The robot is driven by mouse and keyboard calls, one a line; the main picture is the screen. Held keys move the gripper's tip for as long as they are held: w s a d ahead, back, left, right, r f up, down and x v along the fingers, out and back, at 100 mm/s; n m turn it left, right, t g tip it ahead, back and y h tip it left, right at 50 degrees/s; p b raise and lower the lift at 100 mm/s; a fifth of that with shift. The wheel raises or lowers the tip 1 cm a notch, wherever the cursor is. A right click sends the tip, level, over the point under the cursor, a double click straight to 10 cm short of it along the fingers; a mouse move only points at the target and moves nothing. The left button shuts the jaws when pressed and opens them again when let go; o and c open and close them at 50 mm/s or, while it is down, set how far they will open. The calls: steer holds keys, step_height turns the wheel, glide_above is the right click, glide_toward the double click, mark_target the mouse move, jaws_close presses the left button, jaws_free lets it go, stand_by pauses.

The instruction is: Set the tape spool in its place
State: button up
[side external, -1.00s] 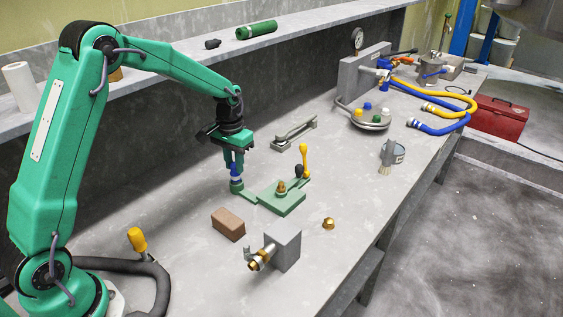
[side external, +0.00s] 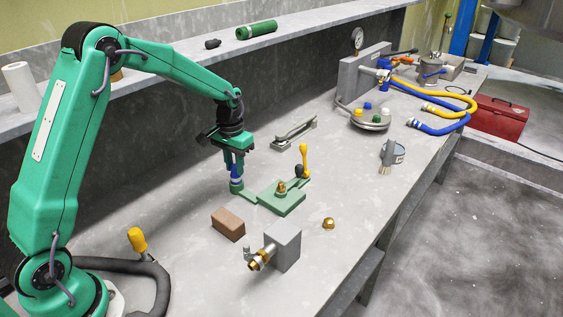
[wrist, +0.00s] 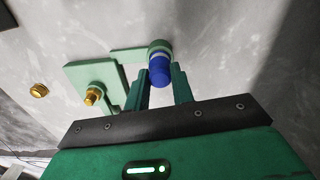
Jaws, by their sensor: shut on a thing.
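The tape spool (wrist: 160,72) appears to be the blue round piece with a pale band between my fingers. It also shows in the side view (side external: 236,173), upright at the green round cup (side external: 237,187). In the wrist view its far end meets the cup (wrist: 160,45); how deep it sits is hard to tell. My gripper (side external: 237,166) points down above the cup and is shut on the spool. In the wrist view my gripper's fingers (wrist: 161,80) stand on both sides of it. The cup joins a green plate (side external: 283,198) carrying a brass fitting (side external: 281,187).
A brown block (side external: 228,224), a grey block with a brass valve (side external: 284,245) and a brass nut (side external: 328,223) lie nearby. A yellow-handled lever (side external: 304,160) rises behind the plate. A grey clamp (side external: 293,133) lies farther back. The bench's right side has free room.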

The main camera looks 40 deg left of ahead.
steer(key=shift+f, duration=0.65)
steer(key=o, duration=1.1)
steer(key=shift+c, duration=0.2)
steer(key=shift+r, duration=0.15)
step_height(320, 180, up, 7)
steer(key=shift+f, duration=0.1)
steer(key=shift+r, duration=0.4)
steer(key=shift+r, duration=0.1)
